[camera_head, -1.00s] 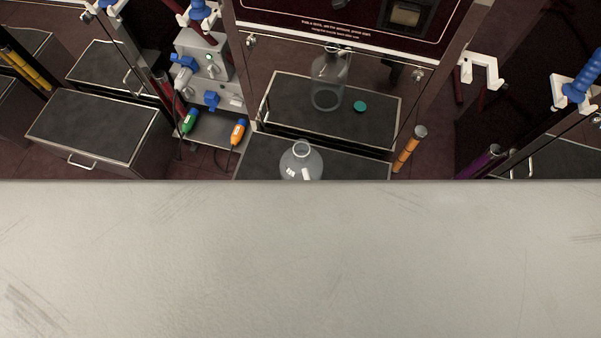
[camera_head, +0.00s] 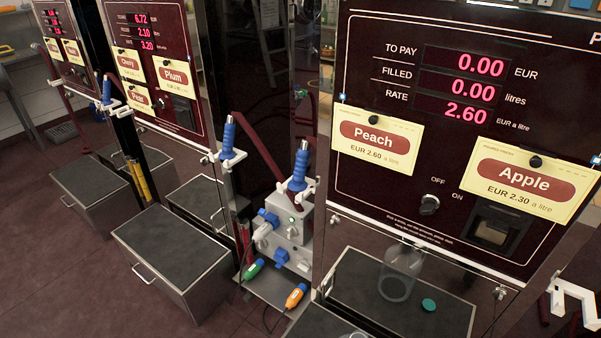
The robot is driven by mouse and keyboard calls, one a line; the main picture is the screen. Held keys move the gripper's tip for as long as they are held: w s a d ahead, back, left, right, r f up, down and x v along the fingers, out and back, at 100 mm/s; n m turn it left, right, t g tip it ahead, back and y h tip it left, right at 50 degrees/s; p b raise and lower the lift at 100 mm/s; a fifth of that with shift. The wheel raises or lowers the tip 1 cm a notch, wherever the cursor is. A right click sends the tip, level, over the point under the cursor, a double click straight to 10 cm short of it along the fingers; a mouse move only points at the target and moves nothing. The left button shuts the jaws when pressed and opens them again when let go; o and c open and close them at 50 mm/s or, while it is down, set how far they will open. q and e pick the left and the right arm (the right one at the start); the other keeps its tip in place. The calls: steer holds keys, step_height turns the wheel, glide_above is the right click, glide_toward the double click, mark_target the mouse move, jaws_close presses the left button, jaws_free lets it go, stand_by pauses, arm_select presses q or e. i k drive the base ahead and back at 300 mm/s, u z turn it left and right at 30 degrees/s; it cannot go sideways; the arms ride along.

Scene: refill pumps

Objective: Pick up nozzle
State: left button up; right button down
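Several nozzles with blue grips hang in white holders on the pumps. One nozzle (camera_head: 300,168) is in the middle, left of the pump panel with the Peach and Apple labels. Another nozzle (camera_head: 229,135) hangs further left, and a third (camera_head: 106,90) is at the far left. A white holder (camera_head: 575,302) at the right edge is partly cut off, and I see no nozzle in the part of it that shows. Neither of my grippers is in view.
The Peach and Apple panel (camera_head: 460,150) reads 0.00 to pay and filled, rate 2.60. A glass bottle (camera_head: 400,275) and teal cap (camera_head: 429,304) show low on it, apparently reflections. A grey valve box (camera_head: 285,235) and a dark-topped box (camera_head: 172,260) stand left. Floor at lower left is clear.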

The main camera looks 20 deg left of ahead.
mark_target(298, 184)
steer(key=u, duration=2)
steer(key=i, duration=1.15)
steer(key=z, duration=2.4)
